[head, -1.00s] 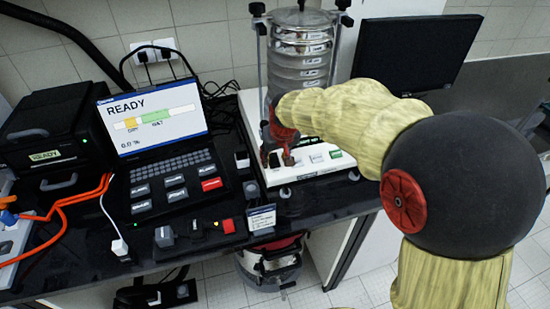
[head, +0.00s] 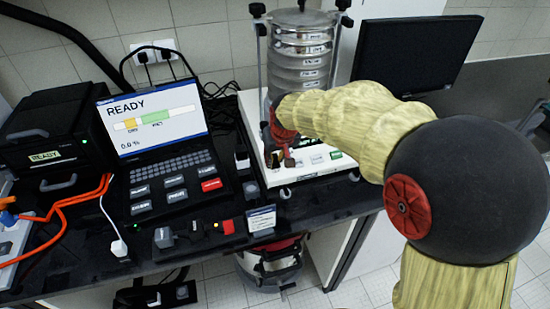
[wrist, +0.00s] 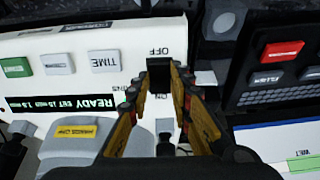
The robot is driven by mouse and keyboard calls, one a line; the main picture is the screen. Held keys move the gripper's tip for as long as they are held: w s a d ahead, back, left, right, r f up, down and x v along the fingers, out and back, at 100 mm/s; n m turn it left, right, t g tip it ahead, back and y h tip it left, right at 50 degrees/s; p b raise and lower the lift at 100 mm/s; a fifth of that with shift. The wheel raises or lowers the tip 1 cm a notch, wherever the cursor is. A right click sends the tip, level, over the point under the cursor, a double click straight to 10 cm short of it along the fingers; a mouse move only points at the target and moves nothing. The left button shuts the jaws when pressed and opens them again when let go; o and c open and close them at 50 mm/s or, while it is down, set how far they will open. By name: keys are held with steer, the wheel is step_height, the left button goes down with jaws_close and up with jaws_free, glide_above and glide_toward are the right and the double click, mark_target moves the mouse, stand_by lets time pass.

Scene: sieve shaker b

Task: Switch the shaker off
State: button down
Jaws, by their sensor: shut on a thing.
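The sieve shaker has a stack of metal sieves (head: 300,62) above a white base (head: 318,172). In the wrist view its white control panel (wrist: 80,72) carries green and grey buttons, a TIME label and a dark READY display (wrist: 73,103). The words OFF and ON are printed at the panel's right part. My gripper (head: 284,162) is low over the left of the base. In the wrist view my gripper (wrist: 170,72) is closed at a small black switch (wrist: 158,66) between OFF and ON. The fingertips hide much of it, so its position is unclear.
A laptop-like unit (head: 163,150) reading READY stands left of the shaker. A small sign (head: 262,219) and a small red-topped device (head: 225,226) are at the bench's front edge. A black monitor (head: 415,55) is behind my arm.

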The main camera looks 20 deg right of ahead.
steer(key=shift+s+f+t+b, duration=0.2)
steer(key=shift+t+b, duration=0.35)
steer(key=shift+b, duration=0.5)
steer(key=shift+s+f+t+b, duration=0.1)
steer(key=shift+f+t+b, duration=0.1)
steer(key=shift+t+b, duration=0.6)
steer(key=shift+s+b, duration=0.1)
steer(key=shift+b, duration=0.8)
steer(key=shift+r, duration=0.1)
steer(key=c, duration=1.6)
jaws_free()
steer(key=shift+r, duration=0.15)
steer(key=v, duration=1.1)
steer(key=shift+s+r, duration=0.2)
steer(key=shift+s, duration=0.25)
